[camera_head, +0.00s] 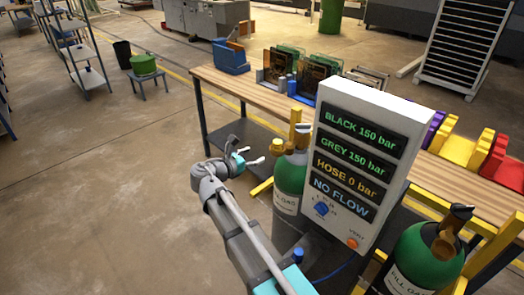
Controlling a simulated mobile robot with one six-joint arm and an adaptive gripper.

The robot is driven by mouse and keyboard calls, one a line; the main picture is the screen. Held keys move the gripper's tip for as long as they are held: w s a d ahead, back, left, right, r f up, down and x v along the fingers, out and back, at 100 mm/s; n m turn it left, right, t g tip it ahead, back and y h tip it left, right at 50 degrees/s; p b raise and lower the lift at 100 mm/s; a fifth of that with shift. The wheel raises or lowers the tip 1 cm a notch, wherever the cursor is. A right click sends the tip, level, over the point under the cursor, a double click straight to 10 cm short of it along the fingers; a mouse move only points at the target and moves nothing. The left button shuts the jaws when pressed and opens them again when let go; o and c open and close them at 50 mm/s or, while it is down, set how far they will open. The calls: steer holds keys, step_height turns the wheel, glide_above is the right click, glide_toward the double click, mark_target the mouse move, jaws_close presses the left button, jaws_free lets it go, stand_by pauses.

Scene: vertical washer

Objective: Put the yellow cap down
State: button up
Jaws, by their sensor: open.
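A small yellow cap (278,145) shows at the left side of the neck of a green gas cylinder (290,175). I cannot tell whether it is fixed to the valve or resting there. My gripper (252,156) is open, just left of the cap and a little lower, with its fingers pointing right toward the cylinder. Nothing shows between the fingers, and a small gap seems to part them from the cap. My arm comes up from the bottom of the view.
A white display panel (362,160) stands right of the cylinder, reading black 150 bar, grey 150 bar, hose 0 bar, no flow. A second green cylinder (425,255) stands lower right. A wooden workbench (245,88) runs behind.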

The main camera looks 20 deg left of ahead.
steer(key=shift+s+a+r, duration=0.1)
steer(key=shift+s+a, duration=0.1)
steer(key=shift+s, duration=0.35)
stand_by(0.5)
steer(key=shift+s, duration=0.1)
